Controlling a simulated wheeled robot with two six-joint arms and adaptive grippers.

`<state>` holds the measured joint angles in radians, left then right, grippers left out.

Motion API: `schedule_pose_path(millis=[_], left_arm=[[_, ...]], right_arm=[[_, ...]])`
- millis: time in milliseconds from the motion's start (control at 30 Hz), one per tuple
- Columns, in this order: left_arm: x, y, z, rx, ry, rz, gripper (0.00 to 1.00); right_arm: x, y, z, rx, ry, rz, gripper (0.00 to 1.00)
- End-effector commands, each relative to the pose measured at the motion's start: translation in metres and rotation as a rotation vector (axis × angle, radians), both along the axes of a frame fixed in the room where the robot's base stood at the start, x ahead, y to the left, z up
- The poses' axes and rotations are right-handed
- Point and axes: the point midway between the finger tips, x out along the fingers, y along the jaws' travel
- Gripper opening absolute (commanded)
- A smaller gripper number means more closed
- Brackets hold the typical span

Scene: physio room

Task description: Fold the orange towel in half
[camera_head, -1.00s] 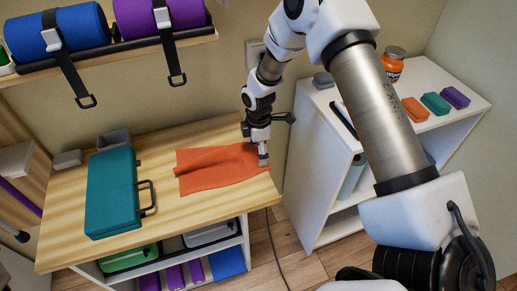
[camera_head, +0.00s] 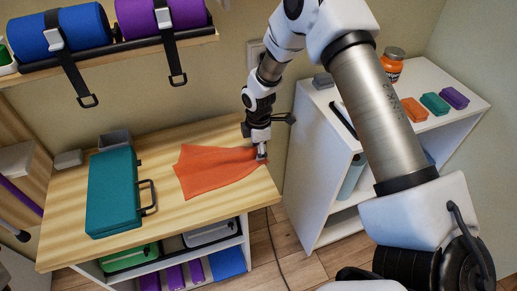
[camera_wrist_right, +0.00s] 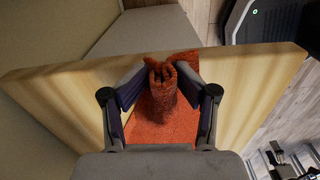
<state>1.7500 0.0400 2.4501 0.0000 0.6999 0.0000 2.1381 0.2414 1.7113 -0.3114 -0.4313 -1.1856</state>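The orange towel (camera_head: 210,172) lies on the wooden table top (camera_head: 85,252). Its left part is spread wide and flat, and it narrows to a bunched right end. My right gripper (camera_head: 261,155) is at that right end. In the right wrist view my right gripper (camera_wrist_right: 173,82) has its fingers closed around a gathered fold of the towel (camera_wrist_right: 165,125). The fold stands up between the fingertips. My left gripper is not in view.
A teal case (camera_head: 112,190) with a dark handle stands left of the towel. A grey box (camera_head: 114,139) is behind it. A white shelf unit (camera_head: 440,75) stands to the right. The table front between case and right edge is clear.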

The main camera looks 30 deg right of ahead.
Motion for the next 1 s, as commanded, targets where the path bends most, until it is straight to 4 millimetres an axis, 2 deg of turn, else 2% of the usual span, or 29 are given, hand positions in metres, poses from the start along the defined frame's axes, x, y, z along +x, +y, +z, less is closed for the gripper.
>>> schedule_pose_path(millis=[33,100,467,1000], left_arm=[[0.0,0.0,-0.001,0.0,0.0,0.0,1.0],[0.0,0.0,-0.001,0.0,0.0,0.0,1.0],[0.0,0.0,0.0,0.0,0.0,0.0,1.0],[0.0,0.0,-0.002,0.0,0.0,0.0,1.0]], right_arm=[[-0.002,0.0,-0.003,0.001,0.006,0.0,0.68],[-0.002,0.0,-0.003,0.001,0.005,0.0,0.83],[0.001,0.003,0.0,0.0,0.002,0.0,0.83],[0.02,0.063,0.001,-0.002,0.002,0.001,0.83]])
